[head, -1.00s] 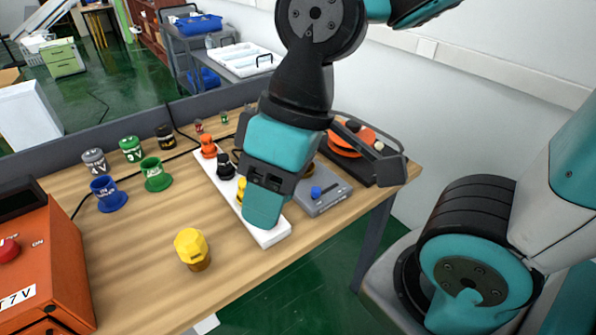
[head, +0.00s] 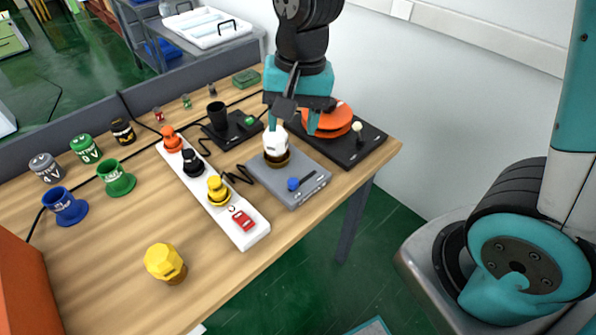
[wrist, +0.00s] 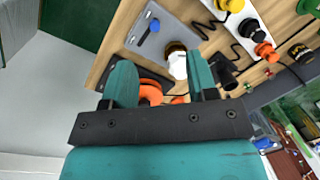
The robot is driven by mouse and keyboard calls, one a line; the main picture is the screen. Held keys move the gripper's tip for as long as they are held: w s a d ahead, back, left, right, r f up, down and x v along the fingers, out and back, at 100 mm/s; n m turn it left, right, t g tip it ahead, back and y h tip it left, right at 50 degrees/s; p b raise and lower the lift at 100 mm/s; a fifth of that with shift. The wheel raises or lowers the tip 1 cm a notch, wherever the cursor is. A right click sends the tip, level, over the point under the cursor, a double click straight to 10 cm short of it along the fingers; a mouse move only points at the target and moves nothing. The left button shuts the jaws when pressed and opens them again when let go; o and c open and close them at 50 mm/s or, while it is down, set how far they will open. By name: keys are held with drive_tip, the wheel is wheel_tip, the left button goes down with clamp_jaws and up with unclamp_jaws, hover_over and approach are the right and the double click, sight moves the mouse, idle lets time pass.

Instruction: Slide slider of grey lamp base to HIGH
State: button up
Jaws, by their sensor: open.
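The grey lamp base (head: 305,172) lies near the right front edge of the table, with a white bulb (head: 277,146) upright in a gold socket at its far left. Its slider has a blue knob (head: 293,184) near the left end of a dark slot. The HIGH marking is too small to read. My gripper (head: 292,127) is open and empty beyond the base, close to the bulb; I cannot tell whether it touches it. The wrist view shows the fingers (wrist: 160,60) apart, with the bulb (wrist: 177,64) between them in the picture and the blue knob (wrist: 154,25) farther off.
A white strip (head: 218,212) with coloured plugs and a red switch lies left of the base. A black device with an orange disc (head: 335,120) stands behind at right. A yellow-capped piece (head: 165,262) stands at front left. Cables run between devices.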

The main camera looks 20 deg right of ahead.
sight(293, 180)
drive_tip(key=w+f+m+p, duration=0.1)
drive_tip(key=f, duration=0.6)
drive_tip(key=w+d+f+m+h+p, duration=0.1)
drive_tip(key=w+f+m, duration=0.1)
drive_tip(key=f, duration=0.5)
drive_tip(key=w+d+f+m+p, duration=0.1)
drive_tip(key=f, duration=0.6)
drive_tip(key=shift+w+f+m, duration=0.15)
drive_tip(key=shift+w+m, duration=0.25)
clamp_jaws()
